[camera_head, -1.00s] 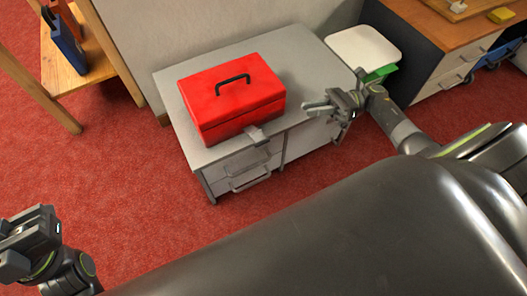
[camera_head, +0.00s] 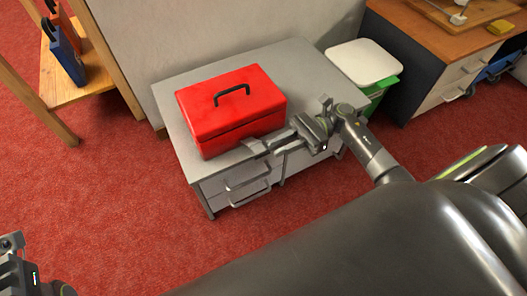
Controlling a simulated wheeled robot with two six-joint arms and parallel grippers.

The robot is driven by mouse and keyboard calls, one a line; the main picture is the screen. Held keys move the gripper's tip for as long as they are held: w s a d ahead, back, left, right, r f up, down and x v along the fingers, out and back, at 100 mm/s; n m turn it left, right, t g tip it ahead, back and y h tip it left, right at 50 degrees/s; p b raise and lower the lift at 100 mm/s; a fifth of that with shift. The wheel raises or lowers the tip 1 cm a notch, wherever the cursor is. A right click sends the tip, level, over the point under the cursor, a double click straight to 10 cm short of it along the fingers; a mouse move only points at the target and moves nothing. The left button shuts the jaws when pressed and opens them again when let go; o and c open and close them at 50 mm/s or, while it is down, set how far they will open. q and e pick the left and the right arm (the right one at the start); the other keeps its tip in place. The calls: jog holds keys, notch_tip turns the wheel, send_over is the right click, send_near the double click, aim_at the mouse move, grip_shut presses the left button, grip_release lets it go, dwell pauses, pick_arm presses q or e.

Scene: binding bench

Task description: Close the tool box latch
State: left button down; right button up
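The red tool box (camera_head: 232,112) sits shut on the grey cabinet, its dark handle on the lid. Its grey latch (camera_head: 254,147) sticks out at the lower front edge, near the right corner. My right gripper (camera_head: 273,146) reaches in from the right, its fingertips right beside the latch. I cannot tell whether they touch it, or how far apart the fingers are. My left gripper (camera_head: 14,262) is at the bottom left corner, cut off by the picture edge, far from the box; its fingers do not show clearly.
The grey cabinet (camera_head: 290,66) has drawers with handles below the box front, and its top is clear behind and right of the box. A white-lidded green bin (camera_head: 364,62) stands to its right. A wooden desk (camera_head: 450,35) is farther right, a wooden shelf (camera_head: 88,78) at left.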

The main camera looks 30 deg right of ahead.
aim_at(264, 153)
jog(key=a, duration=0.5)
jog(key=shift+s+a, duration=0.1)
grip_shut()
